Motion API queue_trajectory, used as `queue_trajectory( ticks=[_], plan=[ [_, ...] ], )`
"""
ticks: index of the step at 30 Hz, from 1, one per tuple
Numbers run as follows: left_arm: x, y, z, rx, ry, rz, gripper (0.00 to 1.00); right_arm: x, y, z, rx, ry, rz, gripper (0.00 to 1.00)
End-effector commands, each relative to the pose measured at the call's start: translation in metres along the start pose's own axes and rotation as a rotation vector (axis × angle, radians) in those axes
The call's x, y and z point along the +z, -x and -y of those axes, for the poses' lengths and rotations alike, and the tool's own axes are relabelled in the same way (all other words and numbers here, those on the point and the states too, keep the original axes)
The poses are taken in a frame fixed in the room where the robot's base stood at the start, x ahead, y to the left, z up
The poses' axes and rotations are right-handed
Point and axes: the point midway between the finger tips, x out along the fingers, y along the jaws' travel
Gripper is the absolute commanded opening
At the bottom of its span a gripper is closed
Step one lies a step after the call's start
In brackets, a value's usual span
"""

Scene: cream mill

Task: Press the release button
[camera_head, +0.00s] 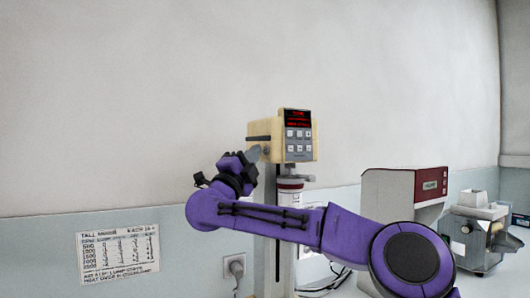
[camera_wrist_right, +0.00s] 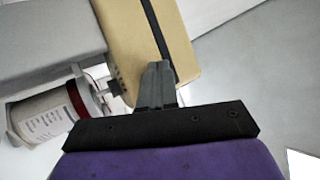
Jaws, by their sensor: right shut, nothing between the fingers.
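My right gripper (camera_head: 254,154) is shut and empty at the left side of this head. In the right wrist view, its two grey fingers (camera_wrist_right: 158,68) lie together over the cream housing (camera_wrist_right: 130,22), close to a black strip (camera_wrist_right: 157,35). I cannot tell whether the tips touch it. No release button can be made out for certain; the gripper may cover it. My left gripper is out of view.
A labelled container (camera_wrist_right: 45,117) hangs under the head. A beige and dark red box (camera_head: 388,196) and a grey metal machine (camera_head: 474,238) stand to the right. A printed chart (camera_head: 118,261) and a socket (camera_head: 235,266) are on the wall. Open space lies left of the gripper.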

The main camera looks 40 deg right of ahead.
Motion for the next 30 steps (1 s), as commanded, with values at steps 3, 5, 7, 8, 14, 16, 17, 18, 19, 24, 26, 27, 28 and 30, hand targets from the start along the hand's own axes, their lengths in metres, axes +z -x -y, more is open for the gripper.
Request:
queue_trajectory(
  ticks=[3, 5, 7, 8, 14, 16, 17, 18, 19, 24, 26, 27, 28, 30],
  plan=[
    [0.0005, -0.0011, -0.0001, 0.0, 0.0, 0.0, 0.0, -0.0009, -0.0011, -0.0012, 0.0, 0.0, -0.001, 0.0],
    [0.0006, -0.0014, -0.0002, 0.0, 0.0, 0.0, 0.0, -0.0013, -0.0016, -0.0017, 0.001, 0.0, -0.001, 0.0],
    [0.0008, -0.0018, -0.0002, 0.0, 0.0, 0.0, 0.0, -0.0018, -0.0022, -0.0022, 0.001, 0.0, -0.001, 0.0],
    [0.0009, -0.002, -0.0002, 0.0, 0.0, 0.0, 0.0, -0.002, -0.0025, -0.0024, 0.001, 0.0, -0.001, 0.0],
    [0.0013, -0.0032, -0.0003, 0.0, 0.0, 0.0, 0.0, -0.0033, -0.0043, -0.0039, 0.002, 0.0, -0.002, 0.0],
    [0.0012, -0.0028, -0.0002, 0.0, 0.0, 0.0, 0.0, -0.0033, -0.0045, -0.0036, 0.002, 0.0, -0.001, 0.0],
    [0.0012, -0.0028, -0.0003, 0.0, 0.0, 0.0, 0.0, -0.0033, -0.0045, -0.0036, 0.002, 0.0, -0.001, 0.0],
    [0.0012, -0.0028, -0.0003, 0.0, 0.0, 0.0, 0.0, -0.0033, -0.0045, -0.0035, 0.001, 0.0, -0.001, 0.0],
    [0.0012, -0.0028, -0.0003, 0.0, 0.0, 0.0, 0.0, -0.0033, -0.0045, -0.0035, 0.001, 0.0, -0.001, 0.0],
    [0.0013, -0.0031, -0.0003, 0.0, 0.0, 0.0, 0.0, -0.0027, -0.0036, -0.0028, 0.001, 0.0, -0.001, 0.0],
    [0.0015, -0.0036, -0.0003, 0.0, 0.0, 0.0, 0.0, -0.0015, -0.0019, -0.0017, 0.0, 0.0, -0.001, 0.0],
    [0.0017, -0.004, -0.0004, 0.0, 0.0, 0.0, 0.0, -0.0005, -0.0005, -0.0007, 0.0, 0.0, -0.001, 0.0],
    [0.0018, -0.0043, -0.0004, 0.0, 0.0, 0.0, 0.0, 0.0003, 0.0007, 0.0001, -0.001, 0.0, -0.001, 0.0],
    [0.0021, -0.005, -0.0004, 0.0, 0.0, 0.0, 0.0, 0.0023, 0.0036, 0.0021, -0.001, 0.0, 0.0, 0.0]
  ],
)
